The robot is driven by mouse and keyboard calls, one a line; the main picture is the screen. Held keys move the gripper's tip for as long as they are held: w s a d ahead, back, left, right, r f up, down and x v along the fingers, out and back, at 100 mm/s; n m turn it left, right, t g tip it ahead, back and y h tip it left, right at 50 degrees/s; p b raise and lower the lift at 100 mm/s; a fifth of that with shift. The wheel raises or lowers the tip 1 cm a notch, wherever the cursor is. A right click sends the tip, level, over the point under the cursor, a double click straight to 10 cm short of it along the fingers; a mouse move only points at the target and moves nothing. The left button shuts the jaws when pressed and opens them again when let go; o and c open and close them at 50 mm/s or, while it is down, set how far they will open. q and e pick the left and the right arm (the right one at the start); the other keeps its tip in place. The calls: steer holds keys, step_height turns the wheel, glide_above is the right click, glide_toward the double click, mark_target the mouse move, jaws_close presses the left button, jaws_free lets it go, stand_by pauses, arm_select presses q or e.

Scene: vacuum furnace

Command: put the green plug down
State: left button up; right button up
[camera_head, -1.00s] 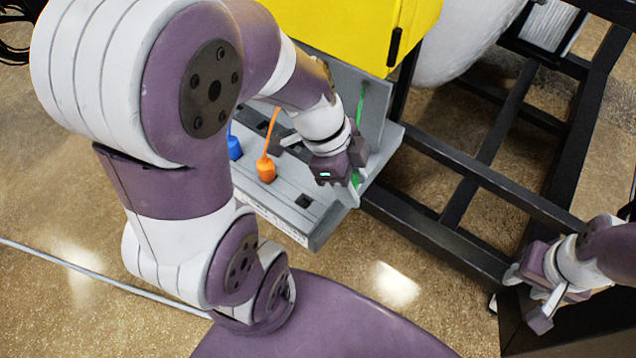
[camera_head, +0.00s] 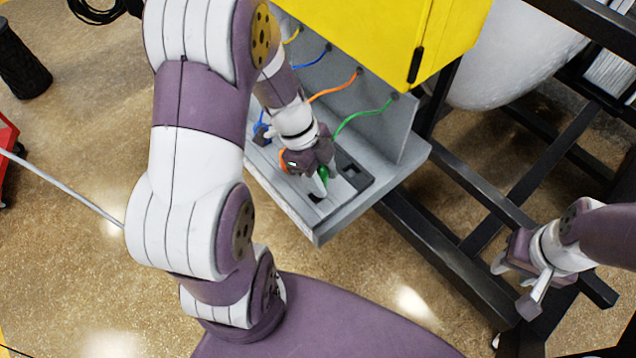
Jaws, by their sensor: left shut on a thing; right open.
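The green plug (camera_head: 324,172) is between the fingers of my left gripper (camera_head: 322,182), which is shut on it. I cannot tell whether the plug touches the shelf. A green cable (camera_head: 362,114) runs from the plug's side up to the grey back panel. My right gripper (camera_head: 517,287) is open and empty at the right, away from the shelf.
An orange plug (camera_head: 284,160) and a blue plug (camera_head: 261,131) are partly hidden behind my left arm. Another dark socket (camera_head: 350,170) lies right of my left gripper. The yellow box (camera_head: 375,35) overhangs the shelf; the black frame (camera_head: 455,215) stands right.

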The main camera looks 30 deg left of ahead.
arm_select(q)
steer(key=shift+a+f, duration=0.3)
step_height(320, 180, down, 3)
steer(key=shift+s, duration=0.1)
steer(key=shift+f, duration=0.45)
steer(key=shift+f, duration=0.1)
steer(key=shift+f+b, duration=0.3)
steer(key=shift+b, duration=0.15)
steer(key=o, duration=1)
steer(key=shift+r, duration=0.15)
steer(key=shift+o, duration=0.2)
